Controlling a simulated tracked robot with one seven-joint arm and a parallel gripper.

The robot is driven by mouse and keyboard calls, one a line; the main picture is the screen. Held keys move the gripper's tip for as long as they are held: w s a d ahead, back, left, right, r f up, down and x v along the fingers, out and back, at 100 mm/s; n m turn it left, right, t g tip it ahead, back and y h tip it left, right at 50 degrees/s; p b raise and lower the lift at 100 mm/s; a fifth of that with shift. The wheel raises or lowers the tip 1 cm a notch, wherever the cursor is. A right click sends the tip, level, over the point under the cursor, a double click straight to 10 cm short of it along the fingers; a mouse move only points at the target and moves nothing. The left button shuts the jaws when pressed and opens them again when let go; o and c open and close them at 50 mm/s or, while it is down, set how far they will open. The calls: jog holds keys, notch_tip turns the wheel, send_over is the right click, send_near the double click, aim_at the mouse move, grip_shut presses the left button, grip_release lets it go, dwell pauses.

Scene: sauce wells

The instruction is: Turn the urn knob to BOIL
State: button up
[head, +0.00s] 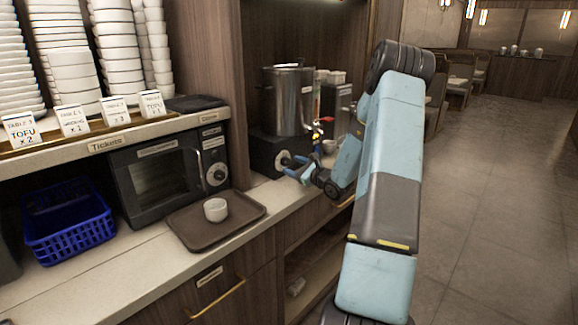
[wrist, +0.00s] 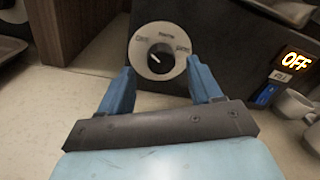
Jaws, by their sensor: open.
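The steel urn (head: 288,100) stands on a black base (head: 262,150) on the counter. Its knob (head: 284,158) is on the base's front. In the wrist view the black knob (wrist: 160,60) sits on a round white dial with small labels at left, top and right, too blurred to read surely. Its white mark points to the upper left. A lit display (wrist: 296,61) on the base reads OFF. My gripper (wrist: 160,66) is open, its blue fingers on either side below the knob, with nothing between them. In the head view my gripper (head: 293,170) is close before the dial.
White cups (wrist: 294,103) stand right of the dial in the wrist view. A red-handled tap (head: 326,119) is right of the urn. A microwave (head: 160,172), a brown tray (head: 190,232) with a white cup (head: 216,209) and a blue basket (head: 68,228) are at left.

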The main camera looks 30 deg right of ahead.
aim_at(285, 162)
jog(key=shift+x, duration=1.3)
jog(key=c, duration=1)
jog(key=shift+a, duration=0.25)
jog(key=shift+c, duration=0.2)
jog(key=shift+d, duration=0.2)
